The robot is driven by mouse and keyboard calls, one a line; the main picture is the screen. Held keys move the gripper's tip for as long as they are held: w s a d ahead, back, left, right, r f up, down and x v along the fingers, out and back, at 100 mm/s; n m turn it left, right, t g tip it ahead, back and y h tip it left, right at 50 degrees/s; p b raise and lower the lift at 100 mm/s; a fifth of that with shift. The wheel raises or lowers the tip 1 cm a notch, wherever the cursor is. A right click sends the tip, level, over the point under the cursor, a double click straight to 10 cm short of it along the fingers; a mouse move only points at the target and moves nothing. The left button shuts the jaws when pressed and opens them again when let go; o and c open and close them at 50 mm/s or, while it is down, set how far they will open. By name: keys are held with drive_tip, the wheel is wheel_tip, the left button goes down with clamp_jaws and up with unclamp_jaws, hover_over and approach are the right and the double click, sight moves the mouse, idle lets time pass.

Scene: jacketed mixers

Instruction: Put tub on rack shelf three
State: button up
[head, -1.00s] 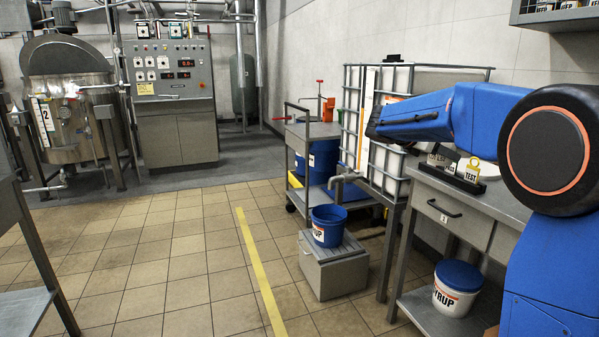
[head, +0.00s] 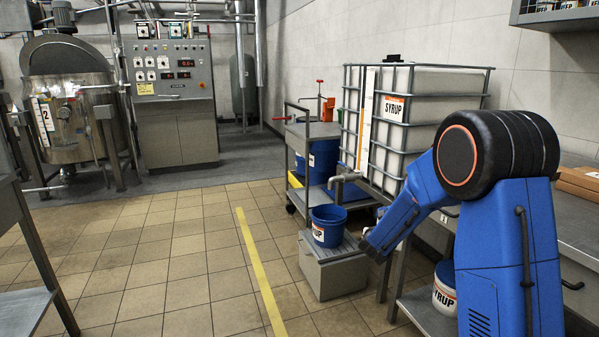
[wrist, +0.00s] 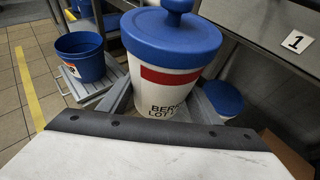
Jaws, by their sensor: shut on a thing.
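A white tub (wrist: 168,80) with a blue knobbed lid, a red band and a partly readable "BERRY LOT" label fills the middle of the wrist view. My gripper (wrist: 163,104) is shut on it, with grey fingers at its left and right sides. The tub looks upright and clear of the floor. In the head view my arm points down and left beside the bench, and the held tub and the fingertips cannot be made out. I cannot clearly identify the rack or its third shelf in these views.
A blue bucket (head: 327,226) stands on a grey step (head: 334,272). A blue-lidded syrup tub (head: 444,291) sits on the bench's lower shelf. A caged syrup tank (head: 397,108) and a cart (head: 312,131) stand behind. The tiled floor at centre left is open.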

drive_tip(key=s+a+f+n+y, duration=0.1)
drive_tip(key=s+f, duration=0.1)
drive_tip(key=f, duration=0.3)
drive_tip(key=s+a+f+t, duration=0.1)
drive_tip(key=s+a+f, duration=0.1)
drive_tip(key=f, duration=0.4)
drive_tip(key=shift+a+f+n+y, duration=0.3)
drive_tip(key=shift+n+y, duration=0.1)
